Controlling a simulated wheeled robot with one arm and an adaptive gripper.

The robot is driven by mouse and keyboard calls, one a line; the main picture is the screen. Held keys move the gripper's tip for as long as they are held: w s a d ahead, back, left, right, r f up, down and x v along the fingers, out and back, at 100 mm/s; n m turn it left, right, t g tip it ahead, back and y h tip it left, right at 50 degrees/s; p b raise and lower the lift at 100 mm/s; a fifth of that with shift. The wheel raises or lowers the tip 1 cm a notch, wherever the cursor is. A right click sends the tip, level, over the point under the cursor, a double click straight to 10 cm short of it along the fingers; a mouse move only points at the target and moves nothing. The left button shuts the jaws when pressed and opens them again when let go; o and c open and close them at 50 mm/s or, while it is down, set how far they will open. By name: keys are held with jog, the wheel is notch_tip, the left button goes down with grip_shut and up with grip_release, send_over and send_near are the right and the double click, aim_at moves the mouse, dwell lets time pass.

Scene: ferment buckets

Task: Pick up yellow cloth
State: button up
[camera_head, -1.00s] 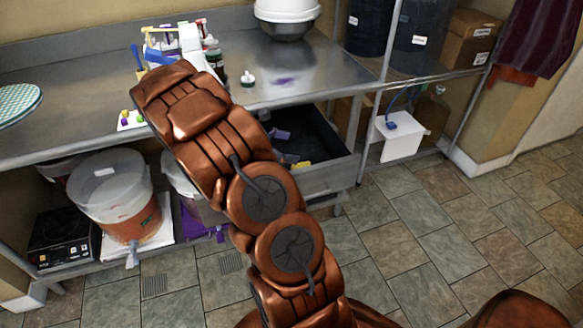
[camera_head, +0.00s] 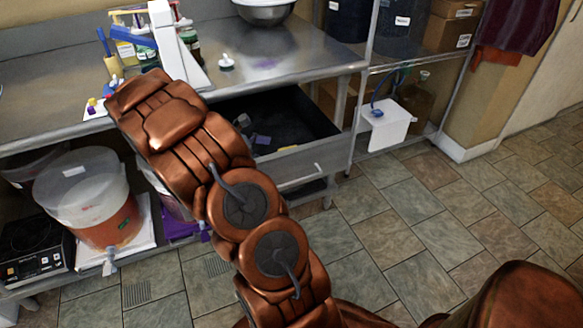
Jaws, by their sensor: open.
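No yellow cloth can be made out for certain. The open drawer (camera_head: 300,164) under the steel bench has a dark inside with small grey-purple items (camera_head: 262,140) in it; my arm covers its left part, and its front wall may hide more. A small yellow object (camera_head: 113,67) stands at the left of the bench top beside a blue-handled item; I cannot tell that it is cloth. My arm reaches from the bottom of the view up to the bench edge. My gripper does not show; the far end of the arm hides it.
The steel bench (camera_head: 300,65) holds bottles, a white stand (camera_head: 172,45) and a metal bowl (camera_head: 264,12). A bucket of orange liquid (camera_head: 88,197) stands on the lower shelf at left. A wire rack (camera_head: 372,72) stands at right. The tiled floor (camera_head: 400,220) is clear at right.

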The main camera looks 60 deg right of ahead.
jog(key=shift+f+x, duration=0.15)
jog(key=shift+x, duration=1.9)
jog(key=shift+f+x, duration=0.1)
jog(key=shift+x, duration=1.9)
jog(key=shift+w, duration=0.1)
jog(key=shift+c, duration=0.3)
jog(key=shift+a, duration=0.1)
jog(key=c, duration=0.6)
